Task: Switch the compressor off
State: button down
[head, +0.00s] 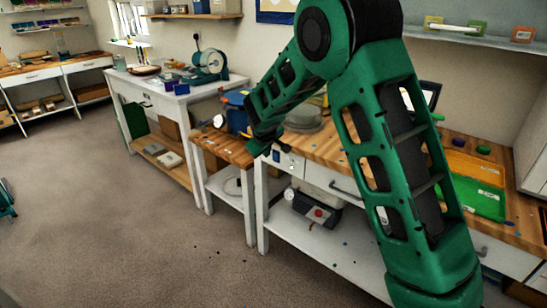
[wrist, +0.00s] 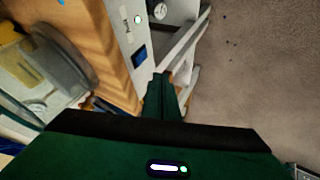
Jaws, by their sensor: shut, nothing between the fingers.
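A dark grey machine with a red part (head: 318,213), probably the compressor, sits on the white shelf under the wooden bench. A blue switch (head: 276,156) is on the white front panel below the bench top; it also shows in the wrist view (wrist: 139,56). A small round pale, greenish light or button (head: 292,164) is beside it and shows in the wrist view (wrist: 138,19). My gripper (head: 257,150) is shut and empty just left of the switch. In the wrist view its fingertips (wrist: 162,76) are close to the switch; contact cannot be told.
The wooden bench top (head: 340,145) carries a round grey vessel (head: 305,121), and green (head: 475,198) and orange (head: 475,168) trays. A drawer handle (head: 345,190) juts from the front. A white bench (head: 150,88) stands farther left. The floor (head: 130,235) in front is mostly clear.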

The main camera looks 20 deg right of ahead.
aim_at(274, 154)
jog(key=shift+w+d+f, duration=0.85)
jog(key=shift+w+f, duration=0.35)
jog(key=shift+w, duration=0.2)
jog(key=shift+w+d+f, duration=0.8)
jog(key=shift+w+f, duration=0.4)
jog(key=shift+w, duration=0.2)
jog(key=shift+w+d+f, duration=0.85)
jog(key=shift+w+f, duration=0.35)
jog(key=shift+w, duration=0.2)
jog(key=shift+w+d, duration=0.15)
jog(key=shift+d, duration=0.05)
jog(key=shift+r, duration=0.2)
